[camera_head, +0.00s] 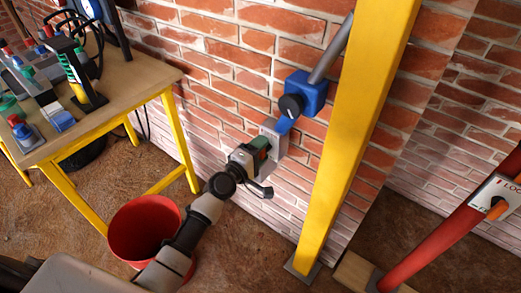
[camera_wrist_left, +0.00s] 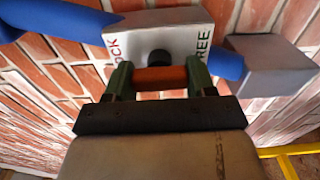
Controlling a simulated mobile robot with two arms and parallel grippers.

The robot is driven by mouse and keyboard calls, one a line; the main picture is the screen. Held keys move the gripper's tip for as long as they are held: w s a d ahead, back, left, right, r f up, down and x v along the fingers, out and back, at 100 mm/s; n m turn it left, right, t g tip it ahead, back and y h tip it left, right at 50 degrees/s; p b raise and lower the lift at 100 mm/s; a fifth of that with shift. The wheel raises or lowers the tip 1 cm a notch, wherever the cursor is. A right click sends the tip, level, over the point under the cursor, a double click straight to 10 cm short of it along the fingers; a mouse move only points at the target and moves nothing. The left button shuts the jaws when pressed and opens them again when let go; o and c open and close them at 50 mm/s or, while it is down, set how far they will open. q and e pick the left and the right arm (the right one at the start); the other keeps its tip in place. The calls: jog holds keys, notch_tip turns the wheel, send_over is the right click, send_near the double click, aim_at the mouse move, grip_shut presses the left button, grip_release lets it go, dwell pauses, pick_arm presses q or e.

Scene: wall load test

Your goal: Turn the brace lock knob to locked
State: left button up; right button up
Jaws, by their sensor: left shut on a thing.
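The brace lock knob is an orange-brown bar (camera_wrist_left: 160,77) on a black hub, set before a pale plate (camera_wrist_left: 165,40) in the left wrist view. The plate reads LOCK at its left and FREE at its right. The bar lies roughly level in that view, crosswise between the fingers. My left gripper (camera_head: 262,149) is shut on this bar with its green fingers, which also show in the left wrist view (camera_wrist_left: 160,82). In the head view the plate (camera_head: 273,138) sits below a blue bracket (camera_head: 308,92), and the gripper hides most of the knob. My right gripper is out of view.
A yellow post (camera_head: 360,130) stands just right of the brace, against a brick wall. A red bucket (camera_head: 146,232) is on the floor below my left arm. A yellow-legged workbench (camera_head: 140,75) stands left. A red pole (camera_head: 440,240) with another labelled plate (camera_head: 495,197) is at right.

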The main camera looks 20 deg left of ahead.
pick_arm(q)
jog(key=o, duration=0.9)
jog(key=shift+s, duration=0.1)
jog(key=shift+s+a, duration=0.2)
jog(key=shift+s, duration=0.15)
jog(key=v, duration=1)
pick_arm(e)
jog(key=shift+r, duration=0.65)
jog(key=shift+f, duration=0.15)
